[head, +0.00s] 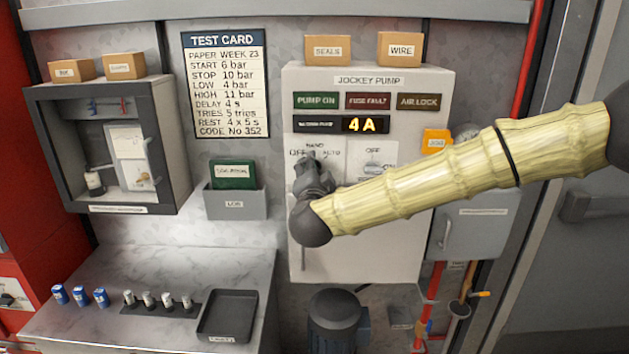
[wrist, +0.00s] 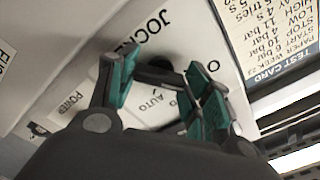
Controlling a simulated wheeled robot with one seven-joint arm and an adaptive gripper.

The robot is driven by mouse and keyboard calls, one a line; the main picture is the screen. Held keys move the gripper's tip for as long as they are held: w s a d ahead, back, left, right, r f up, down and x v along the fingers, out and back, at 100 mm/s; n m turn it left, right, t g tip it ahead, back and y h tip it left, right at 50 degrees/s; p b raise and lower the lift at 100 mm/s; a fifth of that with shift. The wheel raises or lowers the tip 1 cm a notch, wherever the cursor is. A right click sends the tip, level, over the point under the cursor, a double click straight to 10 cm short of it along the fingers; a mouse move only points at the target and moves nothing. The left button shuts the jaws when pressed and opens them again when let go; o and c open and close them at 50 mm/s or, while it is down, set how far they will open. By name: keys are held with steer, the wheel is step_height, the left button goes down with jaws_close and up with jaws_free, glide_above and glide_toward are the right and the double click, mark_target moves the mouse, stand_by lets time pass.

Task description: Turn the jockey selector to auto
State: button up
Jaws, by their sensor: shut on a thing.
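The jockey pump cabinet (head: 420,220) is a pale box on the back wall. Its selector plate has HAND at the top, OFF at left and AUTO at right. My gripper (head: 312,167) is at this plate and hides most of the knob. In the wrist view my green-padded fingers (wrist: 162,85) are on either side of the dark selector knob (wrist: 155,66), shut on it. The AUTO label shows just below the knob in that view. I cannot tell for sure which label the knob points to.
A second switch plate (head: 374,165) with an OFF label sits close right of the selector. The display (head: 365,125) reads 4 A. Boxes marked SEALS (head: 328,49) and WIRE (head: 400,49) stand on top. A log holder (head: 235,204) hangs at left, above a counter (head: 80,325).

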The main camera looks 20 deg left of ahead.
steer(key=shift+f+m+b, duration=0.15)
steer(key=shift+m+b, duration=8.45)
steer(key=shift+b, duration=0.7)
steer(key=o, duration=1)
steer(key=shift+o, duration=0.2)
steer(key=v, duration=1.2)
